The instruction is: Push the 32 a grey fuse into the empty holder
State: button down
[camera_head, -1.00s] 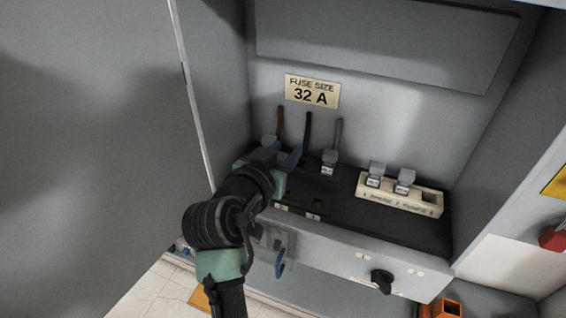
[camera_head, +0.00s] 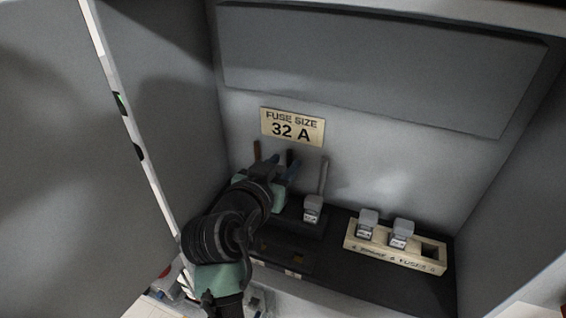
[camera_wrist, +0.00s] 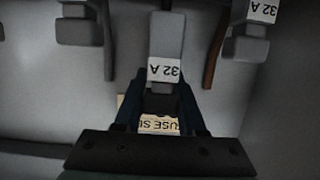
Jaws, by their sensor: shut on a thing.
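My gripper (camera_head: 283,166) is over the left part of the black fuse base, its blue fingers in front of the black wire. In the wrist view my gripper (camera_wrist: 161,84) is shut on a grey fuse (camera_wrist: 166,35) with an upside-down 32 A label. This fuse lies in the middle, between two other grey fuses, one on the left (camera_wrist: 79,28) and one on the right (camera_wrist: 248,40). My arm hides the held fuse and its holder in the head view. I cannot tell how deep the fuse sits. A grey fuse (camera_head: 312,208) stands in the holder to the right.
A cream spare-fuse tray (camera_head: 390,259) at the right holds two grey fuses and has one empty slot. A 32 A sign (camera_head: 292,126) is on the back wall. The cabinet's left wall (camera_head: 160,110) stands close to my arm. Brown, black and grey wires rise behind the base.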

jog(key=shift+w+d+f+b, duration=0.1)
jog(key=shift+f+b, duration=0.1)
jog(key=shift+f, duration=0.2)
jog(key=shift+w+f+b, duration=0.1)
jog(key=shift+f+b, duration=0.05)
jog(key=shift+f, duration=0.2)
jog(key=shift+s+f+b, duration=0.1)
jog(key=shift+f+b, duration=1.5)
jog(key=shift+f, duration=0.15)
jog(key=shift+c, duration=2.1)
grip_release()
jog(key=b+v, duration=0.4)
jog(key=v, duration=0.9)
jog(key=shift+s, duration=0.1)
